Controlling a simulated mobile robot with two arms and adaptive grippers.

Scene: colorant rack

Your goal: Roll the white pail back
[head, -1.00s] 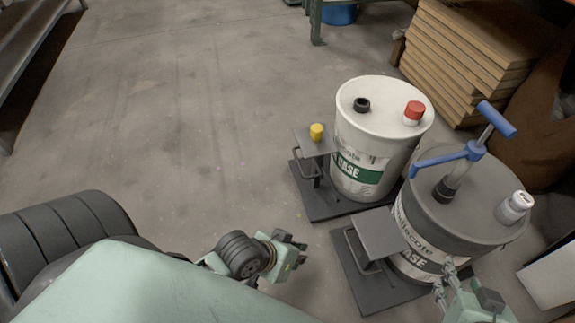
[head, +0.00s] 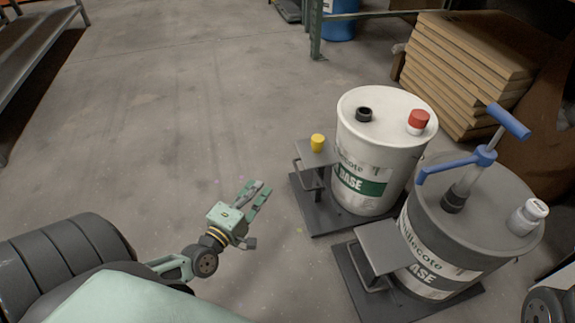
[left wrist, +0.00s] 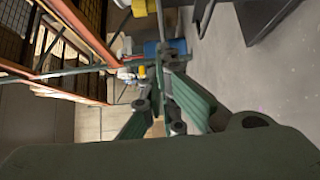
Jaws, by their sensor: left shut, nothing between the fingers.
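The white pail (head: 384,135) stands upright in the head view, right of centre, with a green BASE label, a black cap and a red cap on its lid. It stands on a dark base plate (head: 322,222) whose stand has a small shelf (head: 309,152), a yellow cap (head: 317,142) and a bar handle (head: 297,176). My left gripper (head: 257,193) is shut and empty over the floor, left of the base plate and apart from it. Its fingers (left wrist: 165,72) also show in the left wrist view.
A grey pail (head: 465,215) with a blue-handled pump stands on a similar base right in front of the white pail. Stacked boards (head: 465,65), a green rack leg (head: 315,30) and a blue drum (head: 339,22) are behind.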

